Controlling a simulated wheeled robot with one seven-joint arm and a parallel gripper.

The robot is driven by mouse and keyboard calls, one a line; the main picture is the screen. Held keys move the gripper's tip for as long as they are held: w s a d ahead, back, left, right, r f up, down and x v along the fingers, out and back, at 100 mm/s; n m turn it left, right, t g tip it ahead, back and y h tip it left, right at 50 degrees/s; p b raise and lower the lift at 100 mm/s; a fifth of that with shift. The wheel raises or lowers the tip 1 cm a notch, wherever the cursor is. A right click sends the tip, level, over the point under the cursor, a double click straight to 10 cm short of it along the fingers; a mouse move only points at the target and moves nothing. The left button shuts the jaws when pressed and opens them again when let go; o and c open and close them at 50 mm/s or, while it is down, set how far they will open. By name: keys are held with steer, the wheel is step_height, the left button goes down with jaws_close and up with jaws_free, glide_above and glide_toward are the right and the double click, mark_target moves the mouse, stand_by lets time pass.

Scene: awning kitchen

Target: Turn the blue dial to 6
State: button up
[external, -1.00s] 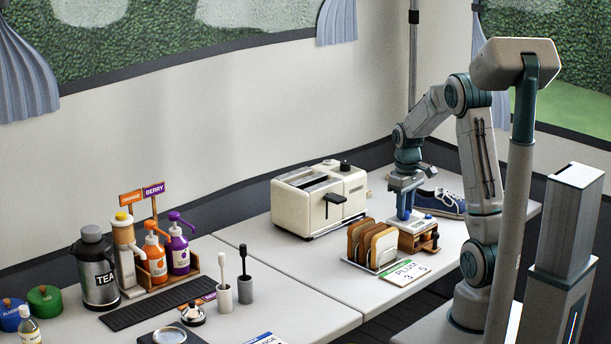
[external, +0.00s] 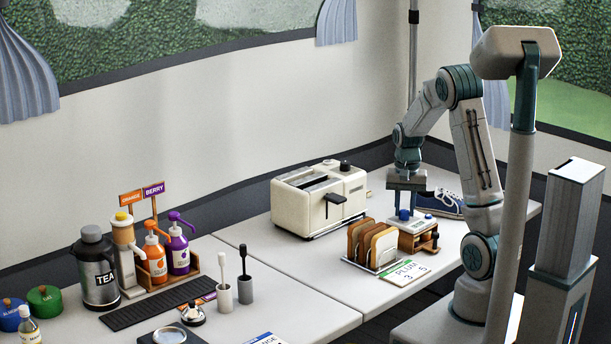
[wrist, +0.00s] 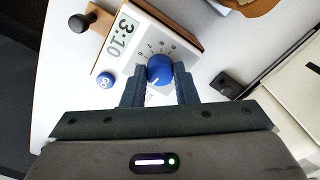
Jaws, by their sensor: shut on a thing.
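The blue dial (wrist: 159,70) sits on the white top of a small wooden-sided timer box (wrist: 135,40). Its white pointer mark faces the lower left in the wrist view; the printed numbers around it are too small to read surely. My gripper (wrist: 160,78) is shut on the dial, one finger on each side. In the external view my gripper (external: 404,208) points down at the box (external: 413,240), beside the toast rack. A blue GO button (wrist: 105,80) is on the same box, left of the dial in the wrist view. The display reads 3:10.
A toast rack (external: 372,268) with bread slices stands close by the box, with a PLUM card (external: 405,272) in front. A cream toaster (external: 319,200) stands to the left. A dark knob (wrist: 78,23) sticks out from the box's side.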

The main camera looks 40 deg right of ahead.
steer(key=m+p, duration=0.1)
steer(key=m, duration=0.3)
steer(key=shift+r+m+p, duration=0.15)
steer(key=shift+m+p, duration=0.15)
steer(key=shift+p, duration=0.1)
steer(key=m+p, duration=0.2)
steer(key=m, duration=0.1)
steer(key=shift+m, duration=0.4)
steer(key=m+p, duration=0.3)
steer(key=m, duration=0.2)
steer(key=shift+m+p, duration=1.2)
steer(key=shift+m, duration=0.4)
steer(key=o, duration=1)
